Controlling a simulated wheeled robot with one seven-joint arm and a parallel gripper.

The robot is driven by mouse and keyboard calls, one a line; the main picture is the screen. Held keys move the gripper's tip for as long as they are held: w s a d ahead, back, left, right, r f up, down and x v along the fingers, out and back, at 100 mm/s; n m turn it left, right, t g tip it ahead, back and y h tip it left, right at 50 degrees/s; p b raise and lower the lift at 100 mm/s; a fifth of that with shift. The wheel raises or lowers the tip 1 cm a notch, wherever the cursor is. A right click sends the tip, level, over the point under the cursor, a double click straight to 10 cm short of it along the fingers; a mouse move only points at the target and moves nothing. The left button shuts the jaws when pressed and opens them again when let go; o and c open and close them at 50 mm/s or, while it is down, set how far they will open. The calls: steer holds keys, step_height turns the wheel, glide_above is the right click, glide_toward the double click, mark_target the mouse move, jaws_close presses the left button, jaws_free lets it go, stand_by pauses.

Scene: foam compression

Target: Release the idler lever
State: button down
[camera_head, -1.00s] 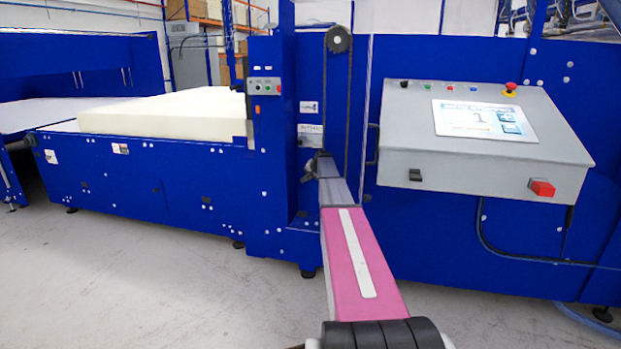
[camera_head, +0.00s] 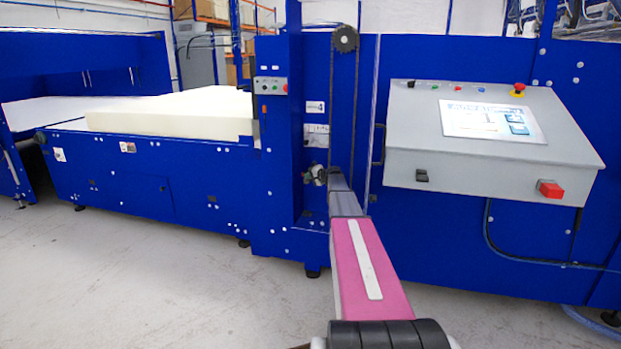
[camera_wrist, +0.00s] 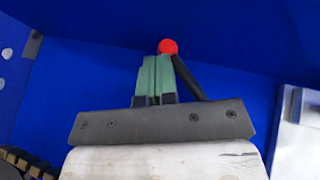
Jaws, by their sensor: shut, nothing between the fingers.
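The idler lever (camera_wrist: 187,76) is a dark rod with a red ball knob (camera_wrist: 168,46) in the wrist view. It slants up and left, so that the knob sits just beyond my fingertips. My gripper (camera_wrist: 156,60) has green fingers, shut together with nothing between them, just left of the rod. I cannot tell whether they touch the lever. In the head view my gripper (camera_head: 338,170) is at the blue machine's front, low by the chain (camera_head: 331,110). The lever cannot be made out there.
A toothed wheel (camera_head: 345,38) carries the chain's top. A grey control console (camera_head: 490,140) juts out to the right of my arm. A foam block (camera_head: 175,115) lies on the machine bed at left. The floor (camera_head: 150,275) in front is clear.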

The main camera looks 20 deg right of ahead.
steer(key=shift+w+a+r, duration=0.25)
steer(key=shift+w+a, duration=0.1)
steer(key=shift+a, duration=0.2)
stand_by(0.6)
steer(key=v, duration=0.7)
steer(key=shift+s+d, duration=0.2)
steer(key=shift+s, duration=0.05)
steer(key=shift+r, duration=0.1)
